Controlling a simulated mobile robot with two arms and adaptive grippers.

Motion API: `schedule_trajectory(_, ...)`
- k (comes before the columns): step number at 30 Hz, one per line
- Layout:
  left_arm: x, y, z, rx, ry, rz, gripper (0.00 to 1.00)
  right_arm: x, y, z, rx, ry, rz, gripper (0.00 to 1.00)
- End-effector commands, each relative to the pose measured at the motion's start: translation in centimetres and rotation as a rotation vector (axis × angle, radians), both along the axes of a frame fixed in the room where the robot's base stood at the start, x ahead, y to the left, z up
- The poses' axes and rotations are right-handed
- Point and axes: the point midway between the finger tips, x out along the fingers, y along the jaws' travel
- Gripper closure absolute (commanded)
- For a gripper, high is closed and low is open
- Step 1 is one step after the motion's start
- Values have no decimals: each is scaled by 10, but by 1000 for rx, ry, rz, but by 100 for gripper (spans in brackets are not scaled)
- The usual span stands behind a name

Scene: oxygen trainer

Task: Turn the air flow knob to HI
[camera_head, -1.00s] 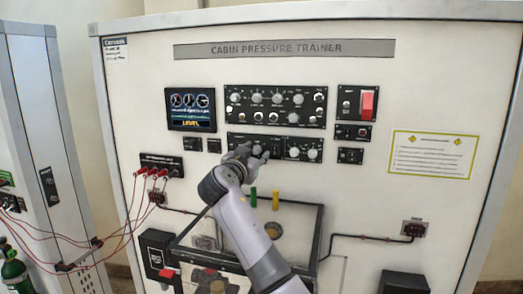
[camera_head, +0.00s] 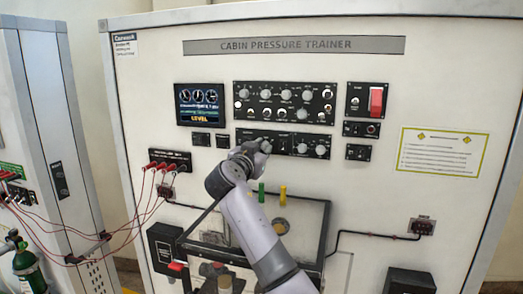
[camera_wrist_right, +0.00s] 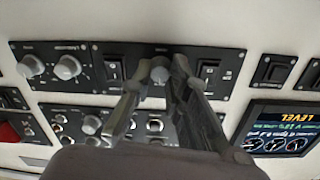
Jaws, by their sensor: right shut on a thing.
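The lower black control panel (camera_head: 284,137) is on the white trainer front, below a larger knob panel. My right gripper (camera_head: 262,147) is at the left half of this lower panel and hides part of it. In the right wrist view the fingers (camera_wrist_right: 159,82) stand on both sides of a round grey knob (camera_wrist_right: 159,71), shut on it. The label beside this knob is too small to read, so I cannot tell its setting. Two more grey knobs (camera_wrist_right: 48,67) are on the same panel. My left gripper is not in view.
The larger knob panel (camera_head: 284,102) is directly above. A red switch (camera_head: 376,101) and a lit LEVEL display (camera_head: 197,105) flank it. Red cables (camera_head: 160,195) hang to the left.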

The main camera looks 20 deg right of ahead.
Motion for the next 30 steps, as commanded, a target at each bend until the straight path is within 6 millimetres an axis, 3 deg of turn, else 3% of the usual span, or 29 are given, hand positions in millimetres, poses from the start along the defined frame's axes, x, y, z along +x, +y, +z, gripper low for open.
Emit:
schedule_trajectory(8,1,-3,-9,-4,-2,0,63,0,1,-2,20,-15,1,100)
schedule_trajectory(21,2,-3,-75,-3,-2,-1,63,-1,2,-6,253,-173,3,100)
schedule_trajectory(30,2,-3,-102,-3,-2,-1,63,-1,1,-2,472,-321,1,100)
